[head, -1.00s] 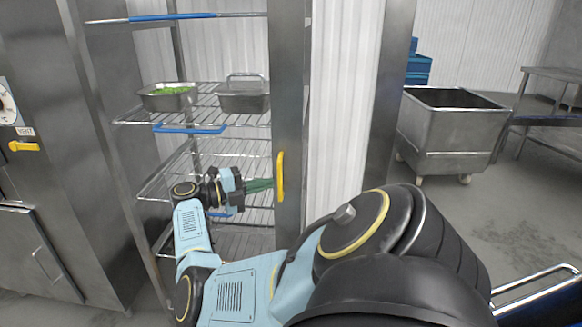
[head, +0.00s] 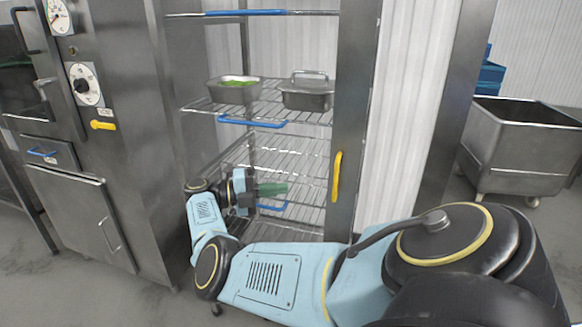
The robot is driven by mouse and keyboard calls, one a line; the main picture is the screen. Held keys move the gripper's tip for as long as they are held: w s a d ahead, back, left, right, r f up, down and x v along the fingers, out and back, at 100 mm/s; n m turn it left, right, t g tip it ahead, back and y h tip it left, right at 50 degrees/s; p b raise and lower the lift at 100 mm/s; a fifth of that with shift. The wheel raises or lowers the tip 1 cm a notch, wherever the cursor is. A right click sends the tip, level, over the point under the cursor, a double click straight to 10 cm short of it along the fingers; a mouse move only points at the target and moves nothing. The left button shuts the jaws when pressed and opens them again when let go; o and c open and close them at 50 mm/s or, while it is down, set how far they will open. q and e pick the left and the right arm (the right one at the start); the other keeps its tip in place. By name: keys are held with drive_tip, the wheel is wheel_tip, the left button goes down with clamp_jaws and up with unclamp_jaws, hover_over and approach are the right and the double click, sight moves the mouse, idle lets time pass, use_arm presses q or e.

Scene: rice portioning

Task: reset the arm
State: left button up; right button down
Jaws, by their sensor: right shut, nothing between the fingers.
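My right arm comes in from the lower right, bent at the elbow, and reaches in front of the open wire rack. My right gripper (head: 271,189) has green fingers that are shut with nothing between them. It points right, towards the rack's upright with the yellow handle (head: 337,176), and appears apart from it. My left gripper is not in view.
A steel pan with green contents (head: 233,91) and a lidded steel pan (head: 306,93) stand on a wire shelf (head: 250,113). A steel oven cabinet (head: 85,150) is at left. A wheeled steel bin (head: 520,147) stands at right.

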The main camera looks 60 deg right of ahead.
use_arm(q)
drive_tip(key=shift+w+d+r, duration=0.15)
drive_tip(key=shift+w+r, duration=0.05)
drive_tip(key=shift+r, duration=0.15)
